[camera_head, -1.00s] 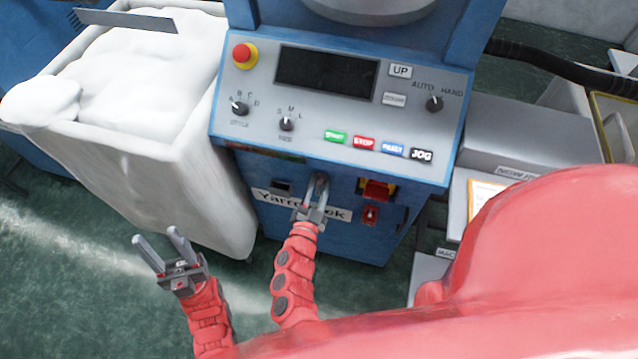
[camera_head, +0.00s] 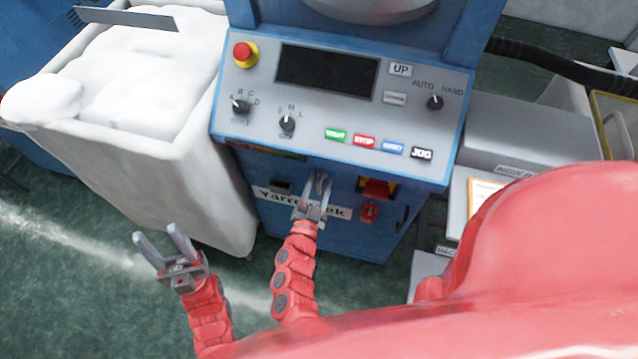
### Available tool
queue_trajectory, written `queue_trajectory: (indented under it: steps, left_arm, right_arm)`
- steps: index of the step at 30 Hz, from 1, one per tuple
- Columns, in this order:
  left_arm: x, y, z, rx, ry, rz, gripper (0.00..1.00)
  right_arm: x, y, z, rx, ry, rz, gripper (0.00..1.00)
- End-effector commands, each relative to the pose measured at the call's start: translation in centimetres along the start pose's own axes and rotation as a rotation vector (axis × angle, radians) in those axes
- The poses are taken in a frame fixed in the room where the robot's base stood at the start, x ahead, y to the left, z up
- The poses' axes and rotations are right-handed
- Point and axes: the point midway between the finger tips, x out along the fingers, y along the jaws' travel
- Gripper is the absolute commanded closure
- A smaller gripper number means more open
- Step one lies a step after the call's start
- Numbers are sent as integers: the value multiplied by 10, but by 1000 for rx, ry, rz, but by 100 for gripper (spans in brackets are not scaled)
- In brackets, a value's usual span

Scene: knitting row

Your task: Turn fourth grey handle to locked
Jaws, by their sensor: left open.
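No row of grey handles can be made out in the head view. The blue machine (camera_head: 340,240) fills the middle, with a grey control panel (camera_head: 300,108) on its front. My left gripper (camera_head: 157,235) is open and empty over the floor, left of the machine and apart from it. My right gripper (camera_head: 318,180) is in front of the lower machine face, over the white name label (camera_head: 270,199). Its fingers point at the machine. Whether they hold or touch anything is unclear, and they hide part of the label.
A red switch on yellow (camera_head: 377,188) and a smaller red switch (camera_head: 369,212) sit right of my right gripper. A white bin (camera_head: 185,185) with white material stands left. Grey boxes (camera_head: 520,135) stand right. Green floor (camera_head: 80,290) is free at lower left.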

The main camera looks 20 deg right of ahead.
Motion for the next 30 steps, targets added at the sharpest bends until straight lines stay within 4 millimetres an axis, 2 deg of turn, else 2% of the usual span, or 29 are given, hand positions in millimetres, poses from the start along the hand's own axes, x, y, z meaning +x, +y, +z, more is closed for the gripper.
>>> queue_trajectory:
  steps: [5,8,21,25,30]
  left_arm:
    - [-2,0,0,0,0,0,50]
    - [-5,0,1,0,0,0,50]
    - [-16,1,3,0,0,0,50]
    - [-17,1,3,0,0,0,50]
    - [-18,1,3,0,0,0,50]
  right_arm:
    - [-11,0,1,1,-1,0,53]
    - [-29,2,2,-1,-3,1,53]
    - [-141,1,3,-2,-8,-2,53]
    - [-161,0,3,0,-7,-2,53]
    - [-173,0,0,0,0,0,53]
